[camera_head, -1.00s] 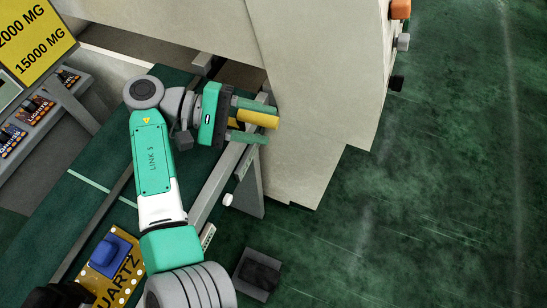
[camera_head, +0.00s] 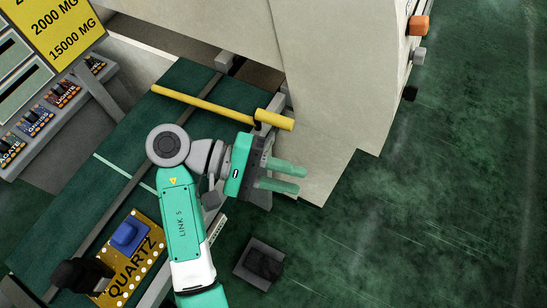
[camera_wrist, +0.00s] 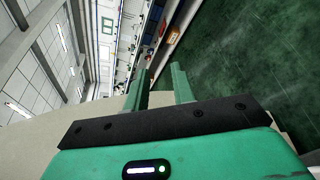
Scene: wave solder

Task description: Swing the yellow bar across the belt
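The yellow bar (camera_head: 203,104) lies across the dark green belt (camera_head: 135,130), from near its left edge to its right side. A thicker yellow handle (camera_head: 273,120) sits at its right end, beside the beige machine housing. My gripper (camera_head: 300,179) is below and right of the handle, apart from it, with its fingers spread and nothing between them. The wrist view also shows my gripper (camera_wrist: 162,75) open and empty. The bar does not show in the wrist view.
The beige machine housing (camera_head: 330,100) stands right of the belt, close to my fingers. A yellow QUARTZ board (camera_head: 137,260) with a blue block (camera_head: 129,234) is on the lower belt. A dark box (camera_head: 260,263) is at lower centre. Green floor lies open at right.

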